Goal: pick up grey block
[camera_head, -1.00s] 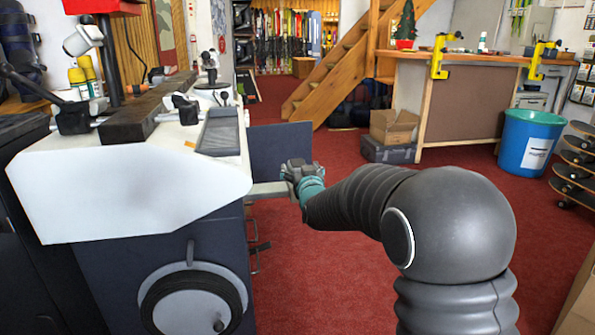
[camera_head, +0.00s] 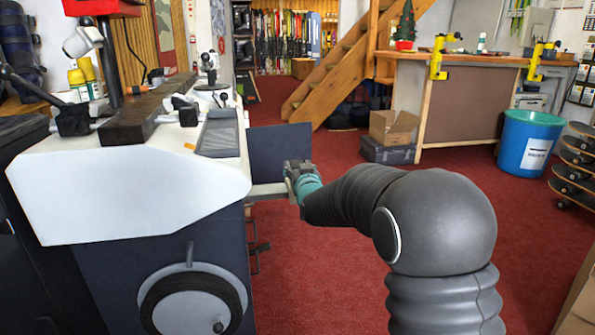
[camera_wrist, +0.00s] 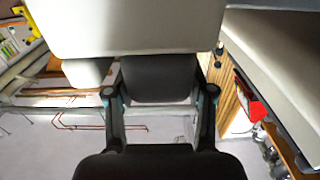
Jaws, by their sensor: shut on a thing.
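My gripper (camera_head: 292,172) is at the right side of the bench, beside a pale ledge (camera_head: 268,190) that sticks out from it. In the wrist view my gripper (camera_wrist: 159,95) has a finger on each side of a dark grey block (camera_wrist: 158,78) and is shut on it. The block's upper part is hidden behind a broad pale surface (camera_wrist: 130,25). In the head view the block cannot be told apart from the gripper. I cannot tell whether the block still touches the ledge or the pale surface.
The white-topped bench (camera_head: 130,190) fills the left, with a handwheel (camera_head: 192,305) on its front. A dark blue panel (camera_head: 280,148) stands behind the gripper. Red carpet (camera_head: 320,265) is open to the right, up to a blue bin (camera_head: 528,142) and a cardboard box (camera_head: 393,127).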

